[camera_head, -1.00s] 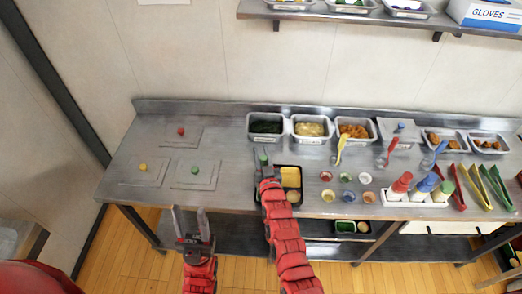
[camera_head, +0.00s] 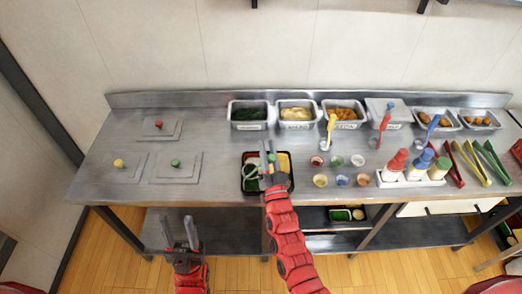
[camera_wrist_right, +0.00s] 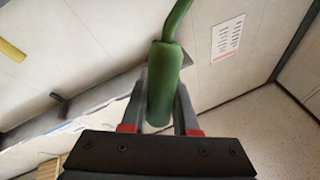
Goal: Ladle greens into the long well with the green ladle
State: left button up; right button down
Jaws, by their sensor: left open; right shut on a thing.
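My right gripper (camera_head: 267,157) is shut on the green ladle; its green handle (camera_wrist_right: 163,85) stands between the fingers in the right wrist view. In the head view this gripper is over the black bento tray (camera_head: 243,188) and hides part of it. Green (camera_head: 250,172) shows in the tray's left part; I cannot tell ladle bowl from greens there. Yellow food (camera_head: 284,162) fills the upper right part. The pan of dark greens (camera_head: 248,113) stands behind the tray. My left gripper (camera_head: 178,230) is open and empty, in front of the table's edge.
Pans of pale food (camera_head: 296,113) and orange food (camera_head: 343,113) stand right of the greens. A yellow ladle (camera_head: 331,128), small cups, a bottle rack (camera_head: 412,181) and tongs (camera_head: 470,165) lie to the right. Three knobbed lids (camera_head: 175,168) lie at left, with clear table between.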

jog(key=s+d+f+m+t+h+b, duration=0.3)
jog(key=d+f+m+h+b, duration=0.3)
jog(key=b, duration=1.3)
jog(key=shift+s+d+f+m+t+h, duration=0.35)
jog(key=shift+s+d+m+h, duration=0.3)
jog(key=shift+m+h, duration=2.45)
jog(key=shift+m+y, duration=0.8)
jog(key=shift+m, duration=0.1)
